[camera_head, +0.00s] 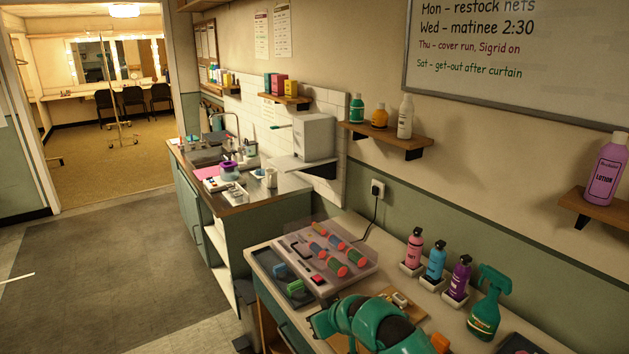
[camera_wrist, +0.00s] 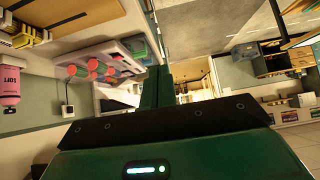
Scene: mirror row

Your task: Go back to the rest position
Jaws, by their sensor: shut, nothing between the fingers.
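My gripper (camera_wrist: 158,80) shows in the wrist view as green fingers beyond a dark plate. The fingers are together with nothing between them. They point into open room and touch nothing that I can see. In the head view my teal arm is folded low over the near counter (camera_head: 262,262), in front of a clear-topped tray (camera_head: 350,262) of colourful rollers. The fingertips cannot be made out there. The wrist view is turned on its side and shows the same tray (camera_wrist: 85,52) to the left of the fingers.
Pink (camera_head: 414,248), blue (camera_head: 435,262) and purple (camera_head: 458,278) bottles and a green spray bottle (camera_head: 486,305) stand right of my arm. Wall shelves (camera_head: 390,138) hold more bottles. A sink counter (camera_head: 230,203) stands beyond. The floor (camera_head: 100,280) at left is open.

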